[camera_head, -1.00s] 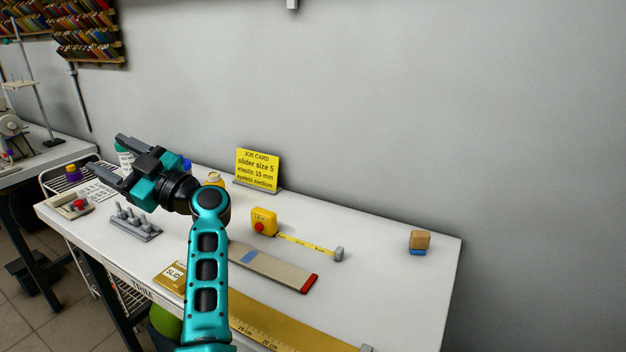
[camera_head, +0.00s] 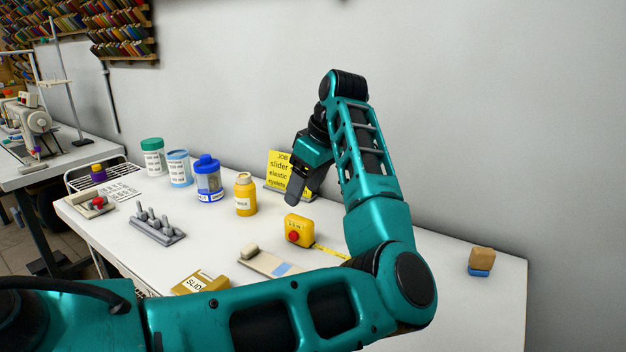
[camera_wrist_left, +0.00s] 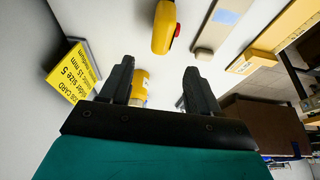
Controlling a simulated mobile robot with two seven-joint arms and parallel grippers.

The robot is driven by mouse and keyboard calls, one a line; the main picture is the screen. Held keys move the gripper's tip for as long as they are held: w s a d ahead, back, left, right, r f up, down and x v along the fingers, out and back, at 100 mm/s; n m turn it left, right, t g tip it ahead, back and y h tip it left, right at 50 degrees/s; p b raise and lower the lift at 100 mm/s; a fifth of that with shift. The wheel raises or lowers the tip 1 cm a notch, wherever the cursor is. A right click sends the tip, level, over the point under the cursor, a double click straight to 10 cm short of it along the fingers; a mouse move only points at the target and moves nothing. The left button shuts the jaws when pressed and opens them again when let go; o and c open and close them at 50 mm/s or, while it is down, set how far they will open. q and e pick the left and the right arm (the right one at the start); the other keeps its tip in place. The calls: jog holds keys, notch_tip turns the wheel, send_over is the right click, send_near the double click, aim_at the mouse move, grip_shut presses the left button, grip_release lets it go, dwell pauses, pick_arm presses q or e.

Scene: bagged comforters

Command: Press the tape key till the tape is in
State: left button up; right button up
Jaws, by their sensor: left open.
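The yellow tape measure (camera_head: 298,230) with its red key (camera_head: 293,237) stands on the white table. Its yellow tape (camera_head: 330,251) is out and runs right, its far part hidden behind my left arm. My left gripper (camera_head: 302,192) is open and empty, pointing down above and behind the tape measure, in front of the yellow job card (camera_head: 279,172). In the left wrist view, the tape measure (camera_wrist_left: 164,28) lies beyond the open fingers (camera_wrist_left: 158,78), apart from them; the red key (camera_wrist_left: 177,30) is on its right side. My right gripper is not in view.
A yellow bottle (camera_head: 245,194), a blue-lidded jar (camera_head: 208,178) and other tubs stand left of the tape measure. A flat strip (camera_head: 262,262) lies in front of it. A wood-and-blue block (camera_head: 481,261) sits at the right, with bare table around it.

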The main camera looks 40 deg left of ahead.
aim_at(298, 244)
pick_arm(q)
jog(key=b+x, duration=0.2)
jog(key=x, duration=0.9)
jog(key=shift+a+r, duration=0.1)
jog(key=c, duration=1)
jog(key=o, duration=1.6)
jog(key=shift+o, duration=0.2)
jog(key=shift+d, duration=0.2)
jog(key=shift+s+d+p, duration=0.15)
jog(key=shift+d+p, duration=0.2)
jog(key=shift+d, duration=0.8)
jog(key=shift+f, duration=0.35)
jog(key=shift+c, duration=0.2)
